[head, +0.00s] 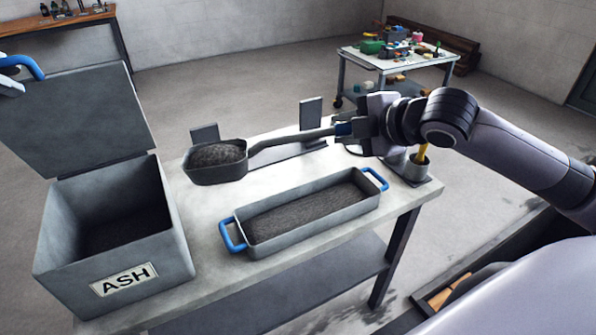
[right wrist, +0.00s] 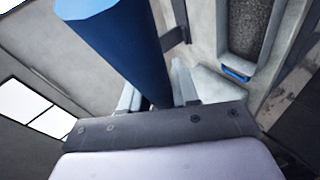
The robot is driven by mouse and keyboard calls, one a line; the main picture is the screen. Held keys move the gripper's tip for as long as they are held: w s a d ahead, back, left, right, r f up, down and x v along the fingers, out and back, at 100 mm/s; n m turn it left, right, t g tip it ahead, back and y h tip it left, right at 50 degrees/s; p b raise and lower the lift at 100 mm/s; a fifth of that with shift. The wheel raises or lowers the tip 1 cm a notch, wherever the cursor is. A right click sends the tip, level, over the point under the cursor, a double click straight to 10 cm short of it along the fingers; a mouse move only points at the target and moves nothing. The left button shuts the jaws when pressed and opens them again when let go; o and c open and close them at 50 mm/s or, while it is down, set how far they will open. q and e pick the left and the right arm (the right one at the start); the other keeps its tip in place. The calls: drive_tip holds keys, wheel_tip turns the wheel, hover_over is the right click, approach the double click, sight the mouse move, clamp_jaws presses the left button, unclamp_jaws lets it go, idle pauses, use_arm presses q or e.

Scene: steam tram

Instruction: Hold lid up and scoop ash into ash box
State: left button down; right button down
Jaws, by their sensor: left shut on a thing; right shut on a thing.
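The grey ash box (head: 110,245) with its ASH label stands on the left of the workbench, with some dark ash inside. Its lid (head: 70,120) is raised. My left gripper (head: 8,84), partly cut off at the left edge, is shut on the lid's blue handle (head: 24,64). My right gripper (head: 348,130) is shut on the scoop's handle, which shows blue in the right wrist view (right wrist: 125,45). The scoop (head: 216,174) is heaped with dark ash and held level above the bench, right of the box. The ash pan (head: 310,222) holds ash.
The ash pan has blue end handles and lies along the bench (head: 190,225) front. Upright grey plates (head: 311,113) stand at the bench back. A grey holder (head: 417,170) with a yellow handle is at the right end. A cluttered cart (head: 400,65) stands behind.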

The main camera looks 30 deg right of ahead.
sight(241, 165)
drive_tip(key=shift+a+r, duration=0.15)
drive_tip(key=shift+a, duration=0.05)
idle(0.6)
